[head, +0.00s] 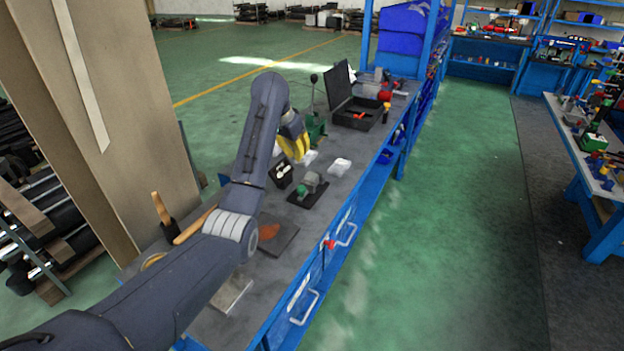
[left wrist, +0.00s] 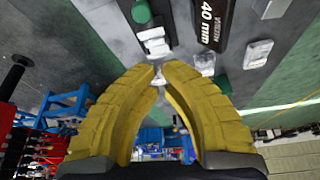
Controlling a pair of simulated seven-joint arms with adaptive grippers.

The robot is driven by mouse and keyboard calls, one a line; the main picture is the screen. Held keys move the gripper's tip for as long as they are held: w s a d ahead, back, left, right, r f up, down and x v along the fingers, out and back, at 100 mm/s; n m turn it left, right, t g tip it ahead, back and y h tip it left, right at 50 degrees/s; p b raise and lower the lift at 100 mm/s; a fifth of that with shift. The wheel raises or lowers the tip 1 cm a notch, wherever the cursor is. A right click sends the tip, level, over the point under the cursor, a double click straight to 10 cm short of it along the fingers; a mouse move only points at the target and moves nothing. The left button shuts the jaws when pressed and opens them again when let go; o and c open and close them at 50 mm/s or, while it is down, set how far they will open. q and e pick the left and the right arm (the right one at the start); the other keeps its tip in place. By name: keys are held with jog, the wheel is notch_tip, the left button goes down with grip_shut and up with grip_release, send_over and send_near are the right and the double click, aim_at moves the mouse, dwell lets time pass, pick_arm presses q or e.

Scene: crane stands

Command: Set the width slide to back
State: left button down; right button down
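My left gripper (head: 298,154) has yellow fingers and hangs over the workbench, close to a green stand (head: 316,128) with a black-knobbed lever. In the left wrist view its fingertips (left wrist: 160,70) lean close together with a narrow gap between them. A small pale thing shows in that gap; I cannot tell whether it is touched. Just beyond the tips are a pale block (left wrist: 154,42), a green round part (left wrist: 141,12) and a black block marked 40 mm (left wrist: 212,22). I cannot make out which part is the width slide, nor its setting. My right gripper is not in view.
On the bench (head: 230,325) are a grey-green fixture on a dark plate (head: 308,188), a small black box (head: 281,172), a white piece (head: 340,165) and an open black case (head: 352,110). A tall brown panel (head: 110,120) stands left.

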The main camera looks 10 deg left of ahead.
aim_at(311, 183)
pick_arm(q)
jog(key=shift+s+d+f+m+g, duration=0.2)
jog(key=shift+s+d+f+m, duration=0.05)
jog(key=shift+d+f, duration=0.25)
jog(key=shift+s+d+f+m+g, duration=0.25)
jog(key=shift+d+f, duration=0.15)
jog(key=shift+f, duration=0.2)
jog(key=shift+x, duration=4.8)
jog(key=shift+w, duration=0.1)
